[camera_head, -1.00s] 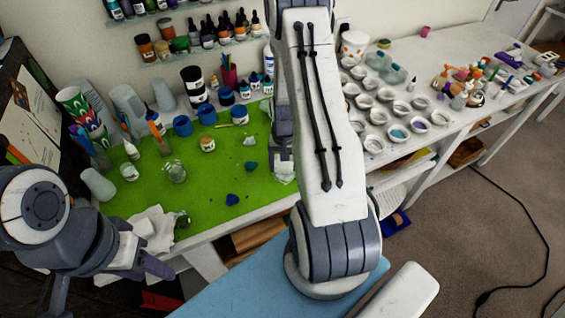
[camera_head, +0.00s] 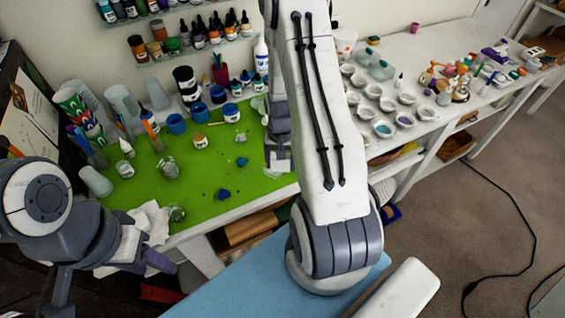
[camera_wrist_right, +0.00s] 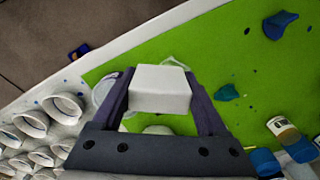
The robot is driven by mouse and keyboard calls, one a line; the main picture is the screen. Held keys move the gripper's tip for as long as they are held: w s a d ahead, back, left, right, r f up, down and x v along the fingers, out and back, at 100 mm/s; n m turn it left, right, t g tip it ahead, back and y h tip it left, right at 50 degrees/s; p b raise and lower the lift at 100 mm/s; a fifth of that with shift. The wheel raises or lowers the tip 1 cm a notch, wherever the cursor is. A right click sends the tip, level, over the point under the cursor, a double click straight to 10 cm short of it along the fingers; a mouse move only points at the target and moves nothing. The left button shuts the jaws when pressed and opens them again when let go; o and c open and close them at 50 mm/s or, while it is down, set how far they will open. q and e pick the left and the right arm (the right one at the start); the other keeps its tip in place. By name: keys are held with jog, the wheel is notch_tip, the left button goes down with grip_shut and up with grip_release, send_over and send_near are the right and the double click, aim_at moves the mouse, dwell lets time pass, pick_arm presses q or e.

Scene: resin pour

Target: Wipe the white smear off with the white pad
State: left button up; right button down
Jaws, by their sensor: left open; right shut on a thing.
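The white pad (camera_wrist_right: 160,88) is a pale block between the fingers of my right gripper (camera_wrist_right: 162,92), which is shut on it above the green mat (camera_wrist_right: 240,50). In the head view, my right arm hides most of that gripper and the pad. Pale, partly clear patches show on the mat just around the pad in the right wrist view; I cannot tell which of them is the white smear. My left gripper (camera_head: 148,262) is open and empty at the front left, beside the white crumpled cloth (camera_head: 150,222), off the mat's front edge.
Blue pieces (camera_head: 223,194) lie on the green mat (camera_head: 200,205). Jars, bottles and cups stand along the back and left. Several small white cups (camera_head: 383,130) stand to the right; they also show close by in the right wrist view (camera_wrist_right: 65,105). The mat's front middle is mostly clear.

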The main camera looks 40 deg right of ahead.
jog(key=shift+r+p, duration=1.2)
jog(key=shift+r, duration=0.65)
pick_arm(q)
notch_tip(320, 180, up, 3)
jog(key=shift+f, duration=0.1)
pick_arm(e)
jog(key=n, duration=0.1)
jog(key=r+n+p, duration=0.1)
jog(key=n, duration=0.1)
jog(key=shift+d+r, duration=0.1)
jog(key=shift+r+n+p, duration=0.2)
jog(key=shift+n+p, duration=0.4)
jog(key=shift+n, duration=0.8)
notch_tip(320, 180, down, 5)
jog(key=b, duration=0.4)
pick_arm(q)
jog(key=shift+w+a+f, duration=0.25)
jog(key=shift+a+f, duration=0.45)
jog(key=shift+f, duration=0.15)
